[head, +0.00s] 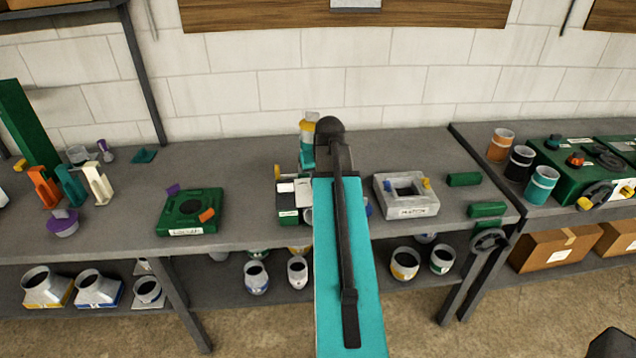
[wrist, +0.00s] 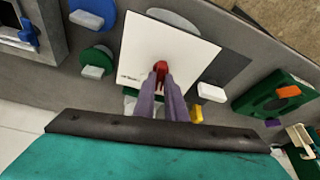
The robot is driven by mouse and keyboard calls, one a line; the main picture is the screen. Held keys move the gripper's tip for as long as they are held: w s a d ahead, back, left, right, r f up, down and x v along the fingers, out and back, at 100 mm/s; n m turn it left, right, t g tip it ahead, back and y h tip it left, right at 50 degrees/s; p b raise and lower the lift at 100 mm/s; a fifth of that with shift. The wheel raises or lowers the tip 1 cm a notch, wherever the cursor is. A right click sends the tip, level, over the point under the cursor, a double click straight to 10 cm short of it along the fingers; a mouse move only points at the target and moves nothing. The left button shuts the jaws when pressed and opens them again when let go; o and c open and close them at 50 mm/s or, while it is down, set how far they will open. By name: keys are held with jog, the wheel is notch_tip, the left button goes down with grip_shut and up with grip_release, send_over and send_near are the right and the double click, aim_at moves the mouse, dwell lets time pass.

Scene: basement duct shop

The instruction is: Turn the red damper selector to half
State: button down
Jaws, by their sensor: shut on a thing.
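The red damper selector (wrist: 161,68) shows in the wrist view as a small red piece in front of a white plate (wrist: 190,48). My gripper (wrist: 161,88) is shut on it, with both grey-purple fingers close together at the red piece. The lower part of the selector is hidden by the fingers. Small dark lettering on the plate's left side is too small to read, so I cannot tell the selector's setting. In the head view my arm hides the gripper and the selector; part of a white-topped box (head: 288,196) shows left of the arm.
Near the plate in the wrist view are a blue disc (wrist: 92,12), a green disc (wrist: 97,60) and a white block (wrist: 211,92). A green block marked with a label (head: 190,212) and a grey block (head: 405,195) flank my arm on the bench.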

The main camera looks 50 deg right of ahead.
jog(key=shift+w+m+h, duration=0.1)
jog(key=shift+m+h, duration=0.3)
jog(key=shift+m, duration=0.7)
jog(key=c, duration=1.8)
grip_release()
jog(key=shift+a+r+b, duration=0.1)
jog(key=shift+r+b, duration=0.05)
jog(key=shift+b, duration=0.15)
jog(key=b+v, duration=0.3)
jog(key=v, duration=1)
jog(key=shift+r+b, duration=0.3)
jog(key=shift+a, duration=0.1)
